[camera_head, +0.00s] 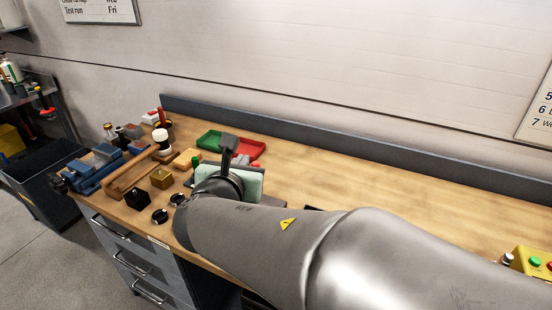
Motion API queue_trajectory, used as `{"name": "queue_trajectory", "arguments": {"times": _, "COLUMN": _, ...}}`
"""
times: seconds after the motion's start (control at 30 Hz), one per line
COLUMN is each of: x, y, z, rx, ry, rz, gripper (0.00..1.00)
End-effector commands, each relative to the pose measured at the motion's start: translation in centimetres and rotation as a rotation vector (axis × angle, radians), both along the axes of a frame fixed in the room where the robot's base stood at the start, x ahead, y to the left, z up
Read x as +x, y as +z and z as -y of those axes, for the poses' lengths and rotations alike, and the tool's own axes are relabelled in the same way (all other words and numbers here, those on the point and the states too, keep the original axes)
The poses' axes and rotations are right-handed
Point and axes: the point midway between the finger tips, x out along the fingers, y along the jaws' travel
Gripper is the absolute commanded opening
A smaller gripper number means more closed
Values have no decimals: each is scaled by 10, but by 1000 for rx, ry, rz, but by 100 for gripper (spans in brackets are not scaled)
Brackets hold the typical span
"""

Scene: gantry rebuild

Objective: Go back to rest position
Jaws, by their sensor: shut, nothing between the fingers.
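My grey arm reaches in from the lower right over the workbench (350,178). My gripper (227,161) is at its far end, above the left part of the bench. The gripper is small and dark here and partly hidden by my own wrist. It is shut and holds nothing. A pale green flat thing (255,182) shows just right of and behind the wrist; whether they touch I cannot tell.
Left of my gripper are a blue vise (94,170), a mallet (161,139), a black block (138,199) and a brass block (161,178). Green (208,140) and red (250,149) trays lie behind. A yellow button box (533,262) is far right. The bench's right middle is clear.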

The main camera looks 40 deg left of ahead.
Motion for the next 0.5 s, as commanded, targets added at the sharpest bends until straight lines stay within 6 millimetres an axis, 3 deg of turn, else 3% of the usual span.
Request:
{"name": "queue_trajectory", "arguments": {"times": 0.2, "x": -17, "y": 31, "z": 9, "rx": 2, "ry": -2, "rz": 1, "gripper": 0}}
{"name": "queue_trajectory", "arguments": {"times": 0.5, "x": -20, "y": 39, "z": 14, "rx": 2, "ry": -10, "rz": -7, "gripper": 0}}
